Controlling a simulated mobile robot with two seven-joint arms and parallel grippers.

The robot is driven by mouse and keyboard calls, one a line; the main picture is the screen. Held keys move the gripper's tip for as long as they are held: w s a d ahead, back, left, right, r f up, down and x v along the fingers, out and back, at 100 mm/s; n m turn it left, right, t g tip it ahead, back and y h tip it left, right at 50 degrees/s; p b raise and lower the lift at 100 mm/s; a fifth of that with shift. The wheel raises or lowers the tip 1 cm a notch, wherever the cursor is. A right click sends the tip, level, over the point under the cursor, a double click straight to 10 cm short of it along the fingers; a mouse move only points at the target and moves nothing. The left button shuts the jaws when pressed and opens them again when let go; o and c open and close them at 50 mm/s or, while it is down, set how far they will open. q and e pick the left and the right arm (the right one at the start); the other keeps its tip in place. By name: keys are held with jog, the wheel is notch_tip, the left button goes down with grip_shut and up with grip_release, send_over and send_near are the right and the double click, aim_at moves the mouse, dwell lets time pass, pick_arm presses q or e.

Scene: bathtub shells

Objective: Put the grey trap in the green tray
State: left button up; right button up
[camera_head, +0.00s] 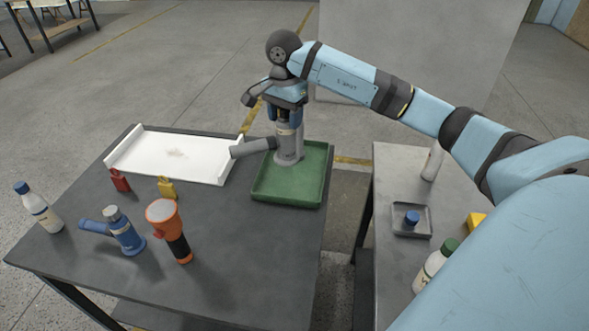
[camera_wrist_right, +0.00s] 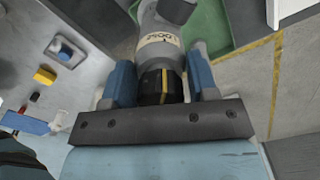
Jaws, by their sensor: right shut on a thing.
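The grey trap (camera_head: 289,152) is upright, with its side pipe pointing left over the edge of the white tray. My right gripper (camera_head: 289,120) is shut on the trap's upper part from above. The trap's lower end is in or just over the back part of the green tray (camera_head: 290,192); I cannot tell whether it touches the floor of the tray. In the right wrist view the trap (camera_wrist_right: 158,50) sits between the two blue fingers (camera_wrist_right: 160,86), with the green tray (camera_wrist_right: 209,25) beyond it. My left gripper is not in view.
A white tray (camera_head: 140,162) lies left of the green tray. A red padlock (camera_head: 120,182), yellow padlock (camera_head: 167,189), blue trap (camera_head: 127,238), orange torch (camera_head: 163,213) and blue-capped bottle (camera_head: 42,212) stand nearer. A second table (camera_head: 390,275) at right holds bottles and a small grey dish.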

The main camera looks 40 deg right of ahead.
jog(key=d+r+m+b, duration=0.2)
jog(key=d+m, duration=0.4)
jog(key=d, duration=0.2)
notch_tip(320, 180, down, 20)
jog(key=shift+w+d+m, duration=0.3)
jog(key=shift+w, duration=0.1)
jog(key=shift+f, duration=0.1)
jog(key=o, duration=1.3)
jog(key=shift+c, duration=0.2)
